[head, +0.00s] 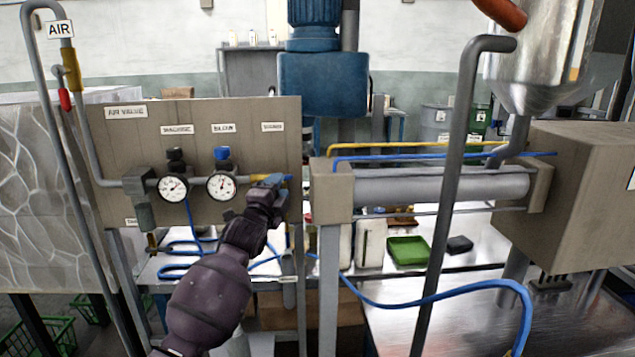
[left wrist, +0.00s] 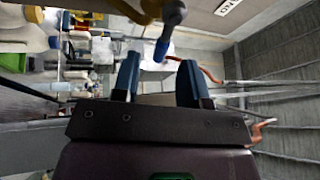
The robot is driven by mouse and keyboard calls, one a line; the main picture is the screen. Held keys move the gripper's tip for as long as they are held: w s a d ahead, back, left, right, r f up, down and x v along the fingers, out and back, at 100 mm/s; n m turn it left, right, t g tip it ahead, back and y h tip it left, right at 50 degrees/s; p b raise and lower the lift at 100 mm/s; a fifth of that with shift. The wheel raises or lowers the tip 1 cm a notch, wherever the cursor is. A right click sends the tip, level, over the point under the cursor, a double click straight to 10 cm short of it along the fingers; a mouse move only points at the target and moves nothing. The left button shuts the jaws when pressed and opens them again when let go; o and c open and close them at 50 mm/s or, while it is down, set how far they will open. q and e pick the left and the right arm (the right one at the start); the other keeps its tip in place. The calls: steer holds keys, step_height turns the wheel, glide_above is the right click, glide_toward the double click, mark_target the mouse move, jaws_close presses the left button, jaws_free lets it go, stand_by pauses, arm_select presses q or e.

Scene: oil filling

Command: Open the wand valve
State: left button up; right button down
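The air panel (head: 115,205) carries two gauges and, at its right end, the wand valve. In the head view my left gripper (head: 270,184) reaches up to this valve and covers most of it; blue and yellow parts show around the fingertips. In the left wrist view my left gripper (left wrist: 160,72) is open. The blue valve handle (left wrist: 164,45) hangs down from a dark fitting, with its tip near the gap between the two fingers. I cannot tell whether a finger touches it. My right gripper is not in view.
Two round gauges (head: 172,187) with knobs above them sit left of my gripper. A grey standing pipe (head: 452,180) and a horizontal cylinder (head: 440,187) are to the right. A blue hose (head: 400,303) crosses below. A green tray (head: 408,250) lies on the table behind.

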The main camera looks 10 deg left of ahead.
arm_select(q)
steer(key=shift+x, duration=1.15)
jaws_close()
